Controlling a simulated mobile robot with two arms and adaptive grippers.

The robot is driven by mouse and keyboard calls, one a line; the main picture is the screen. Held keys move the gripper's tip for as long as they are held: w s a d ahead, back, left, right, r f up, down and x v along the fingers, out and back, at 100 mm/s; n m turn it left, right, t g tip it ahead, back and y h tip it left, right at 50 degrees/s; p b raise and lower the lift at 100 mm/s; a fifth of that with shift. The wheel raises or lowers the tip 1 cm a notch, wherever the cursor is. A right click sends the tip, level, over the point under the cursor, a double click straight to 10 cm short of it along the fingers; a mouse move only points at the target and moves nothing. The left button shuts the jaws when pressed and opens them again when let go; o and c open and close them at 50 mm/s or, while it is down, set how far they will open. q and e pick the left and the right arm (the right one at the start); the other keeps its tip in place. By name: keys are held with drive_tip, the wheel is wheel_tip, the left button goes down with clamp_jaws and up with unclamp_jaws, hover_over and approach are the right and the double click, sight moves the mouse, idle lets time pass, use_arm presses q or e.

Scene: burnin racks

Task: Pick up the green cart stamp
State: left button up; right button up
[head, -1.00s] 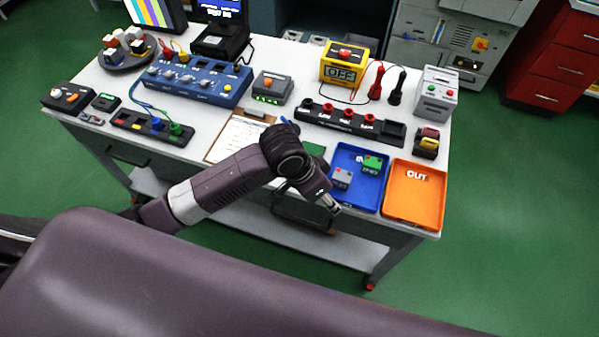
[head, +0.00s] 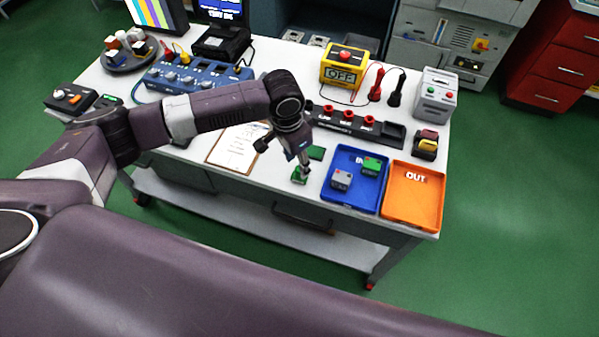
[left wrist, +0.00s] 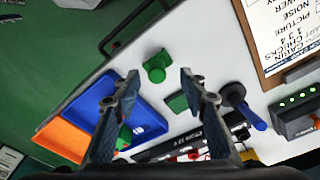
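The green stamp (head: 299,178) stands on the white table near its front edge, left of the blue tray. In the left wrist view the stamp (left wrist: 155,68) shows a round knob on a small block, in line with the gap between my fingertips. My left gripper (head: 304,162) points down just above it and partly hides it. In the left wrist view my left gripper (left wrist: 159,75) has its two fingers wide apart with nothing held. Whether the fingers are level with the knob cannot be told. My right gripper is not in view.
A flat green pad (head: 316,152) lies behind the stamp. The blue tray (head: 343,193) holds small blocks; the orange OUT tray (head: 414,215) is right of it. A clipboard (head: 232,150) lies to the left. A black socket strip (head: 345,126) lies behind.

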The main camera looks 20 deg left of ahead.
use_arm(q)
drive_tip(key=shift+w+d+f+p, duration=0.1)
drive_tip(key=shift+d+f+p, duration=0.15)
drive_tip(key=shift+f, duration=0.75)
drive_tip(key=shift+d+f+p, duration=0.1)
drive_tip(key=shift+f+p, duration=0.1)
drive_tip(key=shift+f, duration=0.75)
clamp_jaws()
